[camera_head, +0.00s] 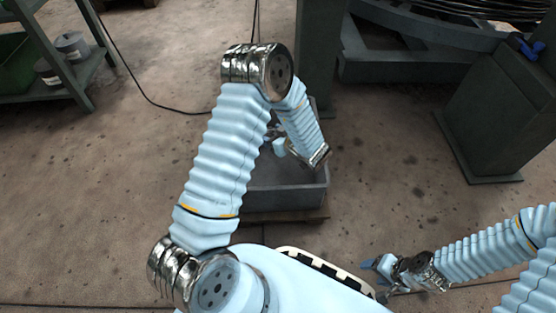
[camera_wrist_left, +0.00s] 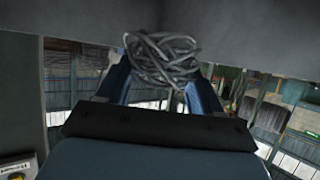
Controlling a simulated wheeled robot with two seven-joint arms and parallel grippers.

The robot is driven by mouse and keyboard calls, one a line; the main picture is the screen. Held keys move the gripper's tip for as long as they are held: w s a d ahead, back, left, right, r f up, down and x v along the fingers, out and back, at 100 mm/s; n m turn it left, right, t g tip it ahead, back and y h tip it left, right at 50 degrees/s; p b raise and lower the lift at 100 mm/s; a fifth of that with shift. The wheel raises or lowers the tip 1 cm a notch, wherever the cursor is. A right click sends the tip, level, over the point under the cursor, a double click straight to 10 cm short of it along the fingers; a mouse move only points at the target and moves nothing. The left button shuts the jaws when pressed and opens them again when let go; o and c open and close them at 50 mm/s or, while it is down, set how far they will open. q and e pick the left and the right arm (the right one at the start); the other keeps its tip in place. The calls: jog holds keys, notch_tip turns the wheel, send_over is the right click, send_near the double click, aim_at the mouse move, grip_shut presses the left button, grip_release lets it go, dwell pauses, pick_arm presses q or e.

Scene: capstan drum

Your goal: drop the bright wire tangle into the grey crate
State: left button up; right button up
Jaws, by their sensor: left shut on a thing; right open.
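The bright wire tangle (camera_wrist_left: 162,57) is a silvery bundle of looped strands in the left wrist view. My left gripper (camera_wrist_left: 160,72) is shut on it, with a blue finger on each side. Grey surfaces meeting at a corner fill the top of that view behind the tangle. The grey crate (camera_head: 286,201) stands on the floor in the middle of the head view, open at the top. My left forearm reaches over it and hides part of it. I cannot make out the tangle in the head view. My right gripper (camera_head: 372,265) is open and empty at the lower right.
A green shelf rack (camera_head: 64,68) with tins stands at the upper left. A dark post (camera_head: 316,45) rises behind the crate. A dark pedestal (camera_head: 500,110) and large machinery (camera_head: 420,60) stand at the right. A black cable (camera_head: 150,98) crosses the floor, which is otherwise open.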

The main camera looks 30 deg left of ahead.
pick_arm(q)
jog(key=shift+r, duration=0.1)
jog(key=o, duration=1.2)
jog(key=shift+c, duration=0.2)
jog(key=p+v, duration=0.2)
jog(key=v, duration=1.1)
jog(key=shift+d+p, duration=0.4)
jog(key=shift+s, duration=0.1)
